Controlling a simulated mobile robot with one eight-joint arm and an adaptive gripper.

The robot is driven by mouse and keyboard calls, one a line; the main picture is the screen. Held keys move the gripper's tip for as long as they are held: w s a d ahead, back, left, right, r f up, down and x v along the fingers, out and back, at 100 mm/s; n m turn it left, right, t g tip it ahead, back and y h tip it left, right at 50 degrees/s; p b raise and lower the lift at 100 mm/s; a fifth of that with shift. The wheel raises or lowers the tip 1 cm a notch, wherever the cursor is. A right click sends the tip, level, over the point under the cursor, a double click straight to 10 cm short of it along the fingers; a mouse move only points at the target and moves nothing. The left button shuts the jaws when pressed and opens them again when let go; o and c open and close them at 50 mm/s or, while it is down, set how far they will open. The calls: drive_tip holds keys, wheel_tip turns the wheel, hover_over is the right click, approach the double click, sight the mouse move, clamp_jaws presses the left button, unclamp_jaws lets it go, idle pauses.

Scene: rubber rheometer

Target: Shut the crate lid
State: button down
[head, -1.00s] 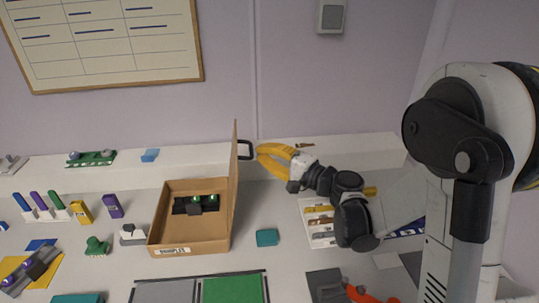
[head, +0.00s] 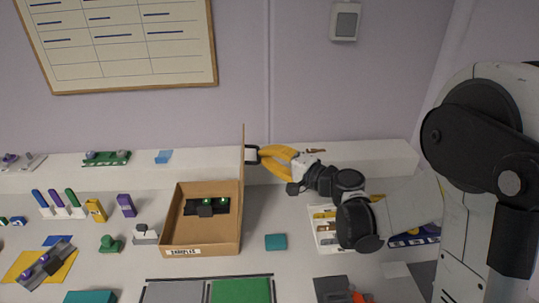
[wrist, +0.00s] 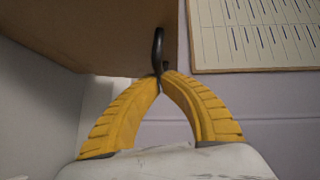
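The cardboard-brown crate (head: 201,246) stands open on the bench, with a paper label on its front. Its lid (head: 241,192) stands upright along the crate's right side, seen nearly edge-on in the head view. The lid also fills the upper left of the wrist view (wrist: 100,35). A black loop handle (head: 252,153) sticks out from the lid's right face near the back. My gripper (head: 262,153) has yellow fingers that meet at this handle. In the wrist view the fingertips (wrist: 162,78) close together at the black handle (wrist: 158,48).
Inside the crate lies a black part with green spots (head: 206,207). A teal block (head: 276,242) lies right of the crate. A white ledge (head: 370,158) runs along the wall behind. A green mat (head: 240,291) lies in front.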

drive_tip(key=a+r+n+g+h+p, duration=0.15)
drive_tip(key=a+n+h+p, duration=0.35)
drive_tip(key=a, duration=1)
drive_tip(key=a+f+n+g+h+b, duration=0.1)
drive_tip(key=a+f+n+h+b, duration=0.3)
drive_tip(key=a+f+h, duration=0.4)
drive_tip(key=shift+a+f+h+b, duration=0.3)
drive_tip(key=shift+a+f+b, duration=0.05)
drive_tip(key=shift+a+f, duration=3)
